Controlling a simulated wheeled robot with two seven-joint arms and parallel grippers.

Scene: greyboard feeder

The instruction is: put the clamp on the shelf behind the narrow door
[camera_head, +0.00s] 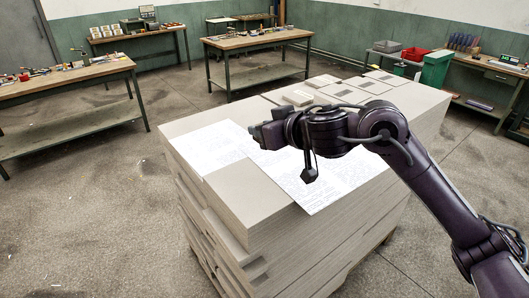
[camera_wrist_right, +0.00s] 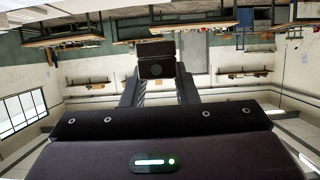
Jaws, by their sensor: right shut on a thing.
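My right gripper (camera_head: 268,133) reaches in from the right above the stack of grey board. In the right wrist view its two fingers (camera_wrist_right: 157,76) are shut on a small dark block (camera_wrist_right: 157,57), which looks like the clamp. The block's shape is hard to make out, as it is as dark as the fingers. I cannot make out a narrow door or a shelf behind one in the head view. My left gripper is not in view.
The greyboard stack (camera_head: 246,198) fills the middle, with printed sheets (camera_head: 217,145) on top. Workbenches stand at the left (camera_head: 75,75), the back (camera_head: 258,42) and the right (camera_head: 497,68). A green bin (camera_head: 435,69) stands behind the stack.

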